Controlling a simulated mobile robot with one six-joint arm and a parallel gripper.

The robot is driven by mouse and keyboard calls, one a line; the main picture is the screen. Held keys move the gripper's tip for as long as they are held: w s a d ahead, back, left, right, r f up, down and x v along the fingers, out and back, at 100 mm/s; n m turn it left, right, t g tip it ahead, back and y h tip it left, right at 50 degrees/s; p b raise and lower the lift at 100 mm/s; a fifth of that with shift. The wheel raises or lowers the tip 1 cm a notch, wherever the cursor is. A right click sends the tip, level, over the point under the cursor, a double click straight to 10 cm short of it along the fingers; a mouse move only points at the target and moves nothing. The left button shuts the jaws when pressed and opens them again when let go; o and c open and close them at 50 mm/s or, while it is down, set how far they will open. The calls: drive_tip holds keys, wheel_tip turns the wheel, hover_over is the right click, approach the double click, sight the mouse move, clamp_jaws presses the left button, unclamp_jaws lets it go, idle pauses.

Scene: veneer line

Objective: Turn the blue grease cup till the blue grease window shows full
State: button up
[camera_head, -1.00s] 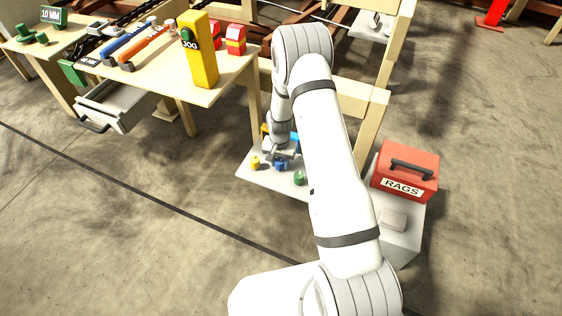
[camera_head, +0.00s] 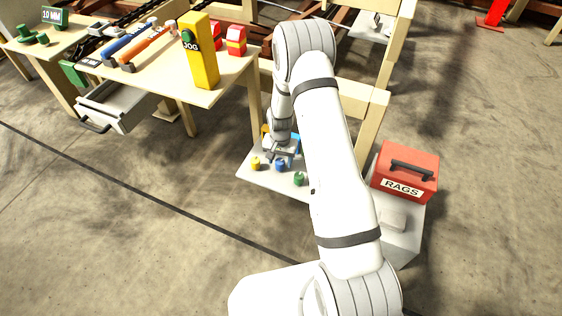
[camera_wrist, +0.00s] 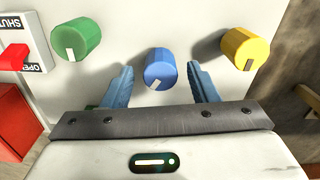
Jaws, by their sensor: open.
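The blue grease cup (camera_wrist: 162,68) is a round knob with a white mark at its lower left edge. It stands between the green cup (camera_wrist: 79,38) and the yellow cup (camera_wrist: 245,46) in the wrist view. My gripper (camera_wrist: 160,76) is open, its two blue fingers on either side of the blue cup, with gaps showing. In the head view my gripper (camera_head: 283,154) is just behind the blue cup (camera_head: 281,165). I cannot make out the blue grease window or its level in either view.
A white panel with a red lever (camera_wrist: 14,57) marked SHUT and OPEN is at the wrist view's left. In the head view a red RAGS box (camera_head: 405,172) stands right of my arm. A workbench (camera_head: 150,75) with tools and an open drawer (camera_head: 118,105) is at left.

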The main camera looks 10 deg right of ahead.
sight(280, 161)
wheel_tip(280, 161, up, 6)
drive_tip(key=shift+r+p, duration=0.1)
drive_tip(key=shift+p, duration=0.7)
